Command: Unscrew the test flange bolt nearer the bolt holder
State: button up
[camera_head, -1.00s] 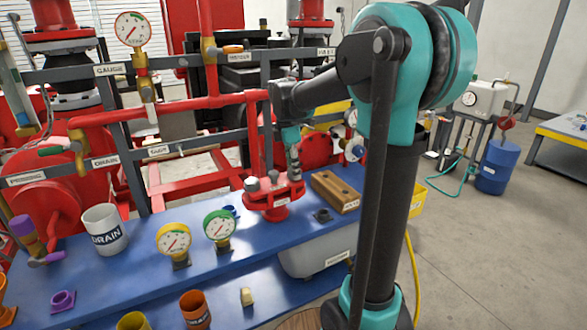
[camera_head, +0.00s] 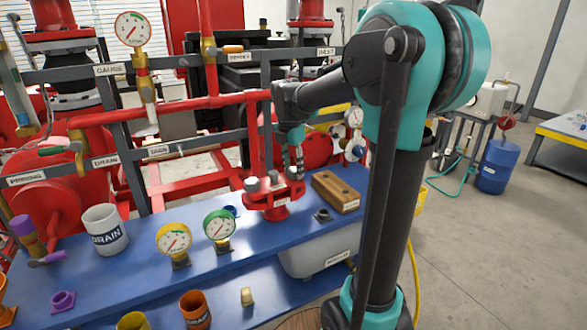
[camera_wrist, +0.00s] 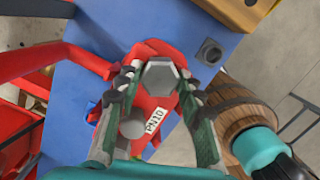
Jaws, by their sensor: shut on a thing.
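The red test flange (camera_head: 266,207), with a white PN10 label in the wrist view (camera_wrist: 152,122), stands on the blue bench. Grey hex bolts stand in its top. My gripper (camera_head: 297,172) is over the flange's right side, the side nearer the wooden bolt holder (camera_head: 336,192). In the wrist view my gripper (camera_wrist: 160,80) has its two fingers on either side of a large hex bolt head (camera_wrist: 160,76), shut on it. Another bolt (camera_wrist: 132,125) shows below left, between the fingers. The bolt's shank is hidden. The bolt holder's edge (camera_wrist: 236,12) shows at the top right.
A small dark square fitting (camera_head: 322,215) sits right of the flange. Green (camera_head: 219,226) and yellow (camera_head: 174,239) gauges and a DRAIN mug (camera_head: 104,230) stand to the left. Red pipework (camera_head: 254,130) rises close behind my gripper. A grey bin (camera_head: 310,262) is below.

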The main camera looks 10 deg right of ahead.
jog(key=n, duration=0.5)
jog(key=shift+y, duration=0.3)
jog(key=n, duration=0.4)
jog(key=shift+t, duration=0.3)
jog(key=o, duration=1.3)
jog(key=shift+c, duration=0.2)
notch_tip(320, 180, up, 12)
jog(key=s, duration=0.1)
jog(key=shift+s, duration=0.2)
